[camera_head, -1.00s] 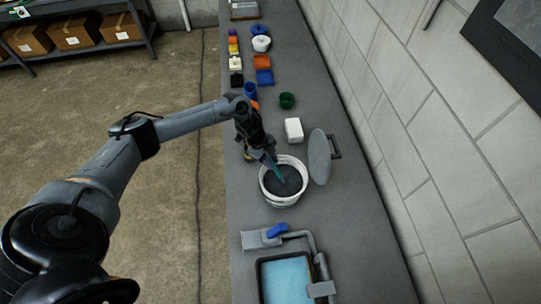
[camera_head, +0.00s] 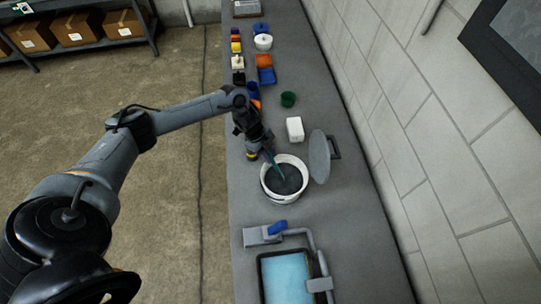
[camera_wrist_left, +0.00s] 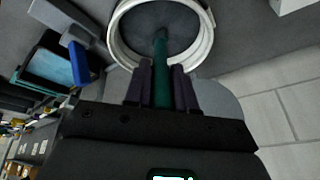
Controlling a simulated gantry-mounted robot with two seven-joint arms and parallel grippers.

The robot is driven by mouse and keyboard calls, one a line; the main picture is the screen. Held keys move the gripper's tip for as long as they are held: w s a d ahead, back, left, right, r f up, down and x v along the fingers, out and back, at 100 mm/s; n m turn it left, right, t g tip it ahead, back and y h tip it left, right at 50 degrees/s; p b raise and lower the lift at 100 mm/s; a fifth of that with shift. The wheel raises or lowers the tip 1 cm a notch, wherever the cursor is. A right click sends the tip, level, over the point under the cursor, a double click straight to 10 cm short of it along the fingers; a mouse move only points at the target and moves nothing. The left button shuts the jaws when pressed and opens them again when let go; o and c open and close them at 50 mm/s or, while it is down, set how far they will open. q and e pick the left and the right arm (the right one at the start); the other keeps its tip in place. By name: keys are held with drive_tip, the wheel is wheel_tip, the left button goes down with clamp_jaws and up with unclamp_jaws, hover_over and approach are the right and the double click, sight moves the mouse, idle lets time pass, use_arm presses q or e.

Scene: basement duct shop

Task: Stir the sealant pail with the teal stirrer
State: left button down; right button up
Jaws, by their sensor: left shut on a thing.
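The white sealant pail (camera_head: 284,196) stands open on the grey bench, with dark grey sealant inside. Its round grey lid (camera_head: 319,157) is beside it on the right. My left gripper (camera_head: 264,150) is above the pail's far rim, shut on the teal stirrer (camera_head: 277,168). The stirrer slants down into the pail and its lower end is at the dark sealant. In the left wrist view the stirrer (camera_wrist_left: 161,75) stands between the two fingers (camera_wrist_left: 160,85), with the pail (camera_wrist_left: 205,48) ahead. My right gripper is not in view.
A white box (camera_head: 294,129) and a green cup (camera_head: 288,99) stand beyond the pail. A blue-filled tray (camera_head: 262,281) and a grey piece with a blue handle (camera_head: 262,235) lie nearer. Several small coloured containers line the far bench. A block wall (camera_head: 430,150) bounds the right.

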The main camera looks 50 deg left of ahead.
use_arm(q)
drive_tip(key=v, duration=0.7)
drive_tip(key=shift+p, duration=0.3)
drive_tip(key=shift+r, duration=0.25)
idle(0.4)
wheel_tip(320, 180, up, 5)
drive_tip(key=shift+f, duration=0.15)
idle(0.4)
idle(0.6)
